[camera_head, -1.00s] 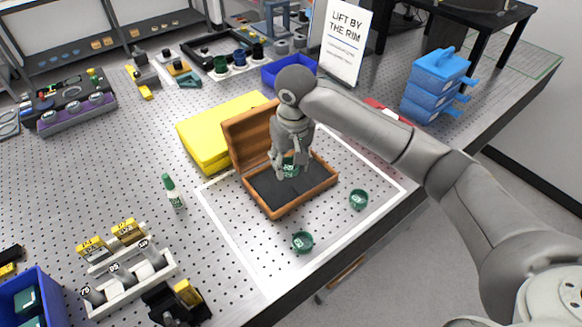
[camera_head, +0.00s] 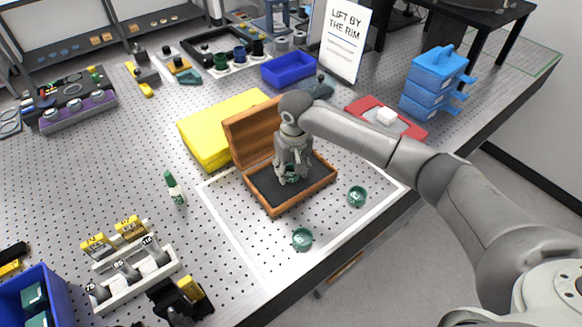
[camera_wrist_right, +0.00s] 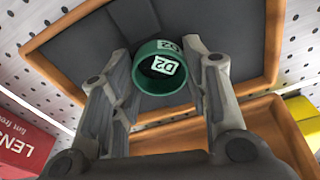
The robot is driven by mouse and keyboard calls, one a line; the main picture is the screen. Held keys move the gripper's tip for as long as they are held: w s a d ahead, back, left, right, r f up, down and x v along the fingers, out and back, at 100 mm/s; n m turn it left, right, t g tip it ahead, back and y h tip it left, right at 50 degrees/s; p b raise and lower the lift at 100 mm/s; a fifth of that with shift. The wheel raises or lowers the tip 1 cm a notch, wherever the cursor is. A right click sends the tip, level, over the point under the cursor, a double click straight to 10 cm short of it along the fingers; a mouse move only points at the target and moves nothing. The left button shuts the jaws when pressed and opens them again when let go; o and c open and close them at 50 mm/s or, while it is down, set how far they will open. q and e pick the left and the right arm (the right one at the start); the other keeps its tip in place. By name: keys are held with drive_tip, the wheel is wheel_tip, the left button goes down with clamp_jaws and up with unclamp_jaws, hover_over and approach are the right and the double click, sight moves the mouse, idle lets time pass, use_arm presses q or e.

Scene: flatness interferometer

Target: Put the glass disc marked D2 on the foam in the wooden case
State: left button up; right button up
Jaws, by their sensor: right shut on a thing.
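The D2 disc, in a green ring with white D2 labels, shows in the right wrist view (camera_wrist_right: 160,75) and, small, in the head view (camera_head: 291,176). My right gripper (camera_head: 289,170) points down into the open wooden case (camera_head: 279,210), its two fingers on either side of the ring and shut on it. The dark foam (camera_head: 265,187) lines the case, and the disc is over it, low inside the walls. I cannot tell whether the disc touches the foam. The case lid stands open at the back. My left gripper is not in view.
Two other green-ringed discs, one right (camera_head: 357,196) and one in front (camera_head: 302,239) of the case, lie on the perforated table. A yellow case (camera_head: 208,145) stands behind the lid.

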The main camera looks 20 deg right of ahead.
sight(293, 175)
drive_tip(key=o, duration=1)
drive_tip(key=shift+f, duration=0.1)
drive_tip(key=shift+o, duration=0.2)
wheel_tip(293, 175, up, 12)
drive_tip(key=s+b, duration=0.1)
drive_tip(key=b, duration=0.1)
drive_tip(key=shift+s, duration=0.25)
